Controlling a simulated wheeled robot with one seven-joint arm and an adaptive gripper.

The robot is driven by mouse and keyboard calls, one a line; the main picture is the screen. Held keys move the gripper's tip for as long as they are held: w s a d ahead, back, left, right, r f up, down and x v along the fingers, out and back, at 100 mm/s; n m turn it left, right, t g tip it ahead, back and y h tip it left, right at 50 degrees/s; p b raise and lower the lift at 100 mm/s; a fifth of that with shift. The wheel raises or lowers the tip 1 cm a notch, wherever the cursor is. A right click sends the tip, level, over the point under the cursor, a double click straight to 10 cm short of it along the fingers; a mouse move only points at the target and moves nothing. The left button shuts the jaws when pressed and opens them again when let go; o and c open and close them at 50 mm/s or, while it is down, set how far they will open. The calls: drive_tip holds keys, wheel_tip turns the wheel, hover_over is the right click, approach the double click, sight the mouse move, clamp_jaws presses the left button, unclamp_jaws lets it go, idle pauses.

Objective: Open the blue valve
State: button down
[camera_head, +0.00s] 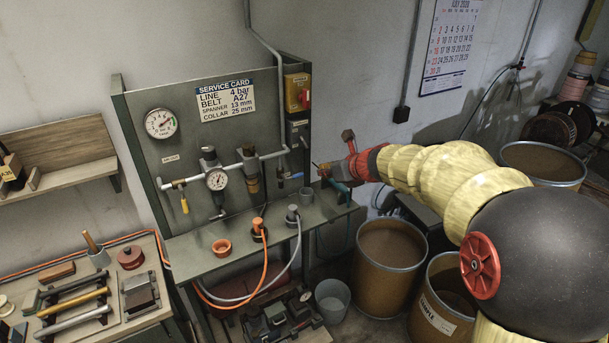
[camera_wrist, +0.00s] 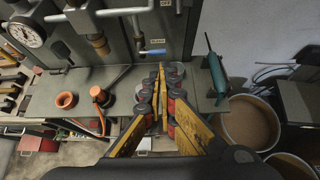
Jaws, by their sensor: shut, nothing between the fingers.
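The blue valve handle (camera_wrist: 152,52) lies roughly level on a short pipe stub at the right end of the panel, with a small label plate above it. In the head view the blue handle (camera_head: 281,182) shows small, low on the panel's right side. My gripper (camera_wrist: 161,72) is shut and empty, its yellow-and-black fingers drawn together, tips just below and right of the handle in the wrist view. In the head view my gripper (camera_head: 323,171) is to the right of the valve, apart from it. I cannot tell the exact depth gap.
A teal tool (camera_wrist: 215,75) stands close to the right of my gripper. Below is a green shelf (camera_head: 212,256) with an orange cup (camera_head: 222,248) and hose fittings. A yellow-handled valve (camera_head: 184,204) hangs at the panel's left. Brown drums (camera_head: 390,256) stand at right.

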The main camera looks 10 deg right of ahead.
drive_tip(key=shift+w+f, duration=0.1)
drive_tip(key=b, duration=0.3)
approach(300, 175)
drive_tip(key=x, duration=0.5)
drive_tip(key=shift+w+f, duration=0.1)
drive_tip(key=shift+f, duration=0.05)
drive_tip(key=shift+x, duration=0.8)
drive_tip(key=shift+w+d+f+m+y+p, duration=0.15)
drive_tip(key=shift+f+m+y+p, duration=0.25)
drive_tip(key=shift+m+y+p, duration=0.5)
wheel_tip(300, 175, down, 6)
drive_tip(key=a+m+y+p, duration=0.2)
drive_tip(key=m+y+p, duration=0.6)
drive_tip(key=p, duration=0.3)
drive_tip(key=shift+s+a, duration=0.2)
drive_tip(key=shift+s, duration=0.2)
drive_tip(key=shift+s+r, duration=0.1)
